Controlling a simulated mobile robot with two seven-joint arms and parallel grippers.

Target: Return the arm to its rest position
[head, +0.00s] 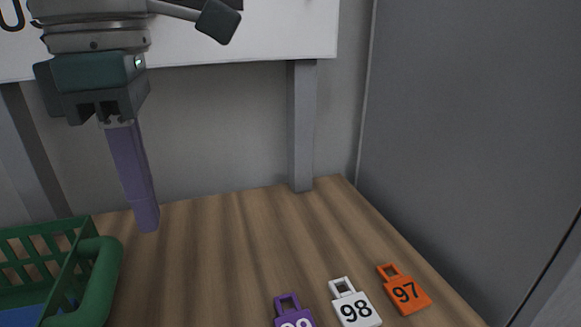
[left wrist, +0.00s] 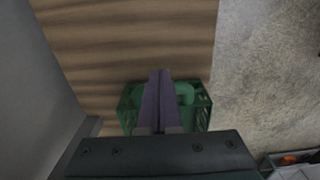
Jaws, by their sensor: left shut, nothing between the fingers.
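My left gripper (head: 147,222) hangs down at the left of the head view, its long purple fingers pressed together with nothing between them. The fingertips are in front of the grey wall and the back of the wooden table, close to the right side of a green basket. In the left wrist view the shut purple fingers (left wrist: 159,78) point away from the camera, with the green basket beyond them. My right gripper is in neither view.
The green basket (head: 98,272) stands at lower left with something blue inside. Purple (head: 290,305), white (head: 352,302) and orange (head: 404,290) numbered tags lie at the front of the wooden table (head: 235,240). A white board (head: 270,35) is above; a grey panel (head: 470,130) stands right.

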